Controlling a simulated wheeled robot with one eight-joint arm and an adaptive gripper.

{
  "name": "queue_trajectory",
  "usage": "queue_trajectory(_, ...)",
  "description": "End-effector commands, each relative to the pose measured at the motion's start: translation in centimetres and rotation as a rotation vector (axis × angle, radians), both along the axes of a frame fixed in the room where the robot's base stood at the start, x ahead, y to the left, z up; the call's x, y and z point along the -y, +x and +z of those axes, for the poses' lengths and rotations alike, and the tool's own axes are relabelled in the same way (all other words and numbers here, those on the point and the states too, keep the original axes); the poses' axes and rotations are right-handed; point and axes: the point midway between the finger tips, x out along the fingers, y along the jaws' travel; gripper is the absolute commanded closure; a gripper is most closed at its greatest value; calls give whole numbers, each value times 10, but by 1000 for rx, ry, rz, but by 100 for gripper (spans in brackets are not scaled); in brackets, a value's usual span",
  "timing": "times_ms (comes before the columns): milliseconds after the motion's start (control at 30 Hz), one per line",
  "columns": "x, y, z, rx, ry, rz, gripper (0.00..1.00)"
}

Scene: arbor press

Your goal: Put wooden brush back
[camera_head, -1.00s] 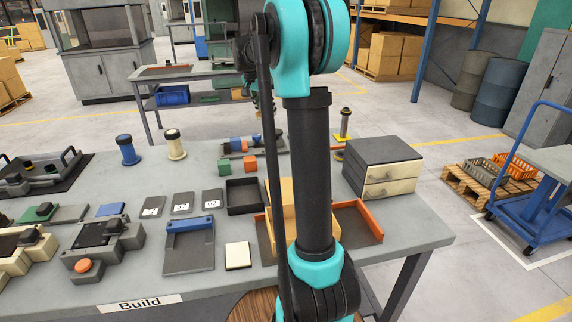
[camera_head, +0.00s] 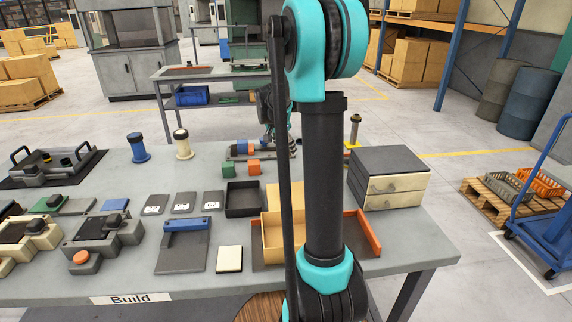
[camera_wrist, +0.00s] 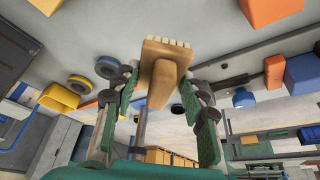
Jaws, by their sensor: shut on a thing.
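The wooden brush (camera_wrist: 166,72) shows in the wrist view, with a tan block, a brown handle part and pale bristles at its far end. My gripper (camera_wrist: 162,86) is shut on it, one green-padded finger on each side. In the head view my gripper (camera_head: 279,128) is over the back part of the grey bench (camera_head: 130,262), partly behind my own arm. The brush cannot be made out there. It appears held clear of the bench top.
An open wooden box (camera_head: 278,240) stands in an orange-edged tray (camera_head: 362,232), partly behind my arm. Two posts, blue (camera_head: 138,150) and cream (camera_head: 183,146), stand at left.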

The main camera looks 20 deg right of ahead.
Motion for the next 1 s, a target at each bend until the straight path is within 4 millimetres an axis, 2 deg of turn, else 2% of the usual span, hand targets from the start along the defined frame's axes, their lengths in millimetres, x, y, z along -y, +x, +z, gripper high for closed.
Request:
queue_trajectory(100, 0, 0, -21, 0, 0, 0, 89)
queue_trajectory(367, 0, 0, -38, 0, 0, 0, 89)
queue_trajectory(600, 0, 0, -68, 0, 0, 0, 89)
queue_trajectory(967, 0, 0, -72, 0, 0, 0, 89)
queue_trajectory(1000, 0, 0, -73, 0, 0, 0, 57)
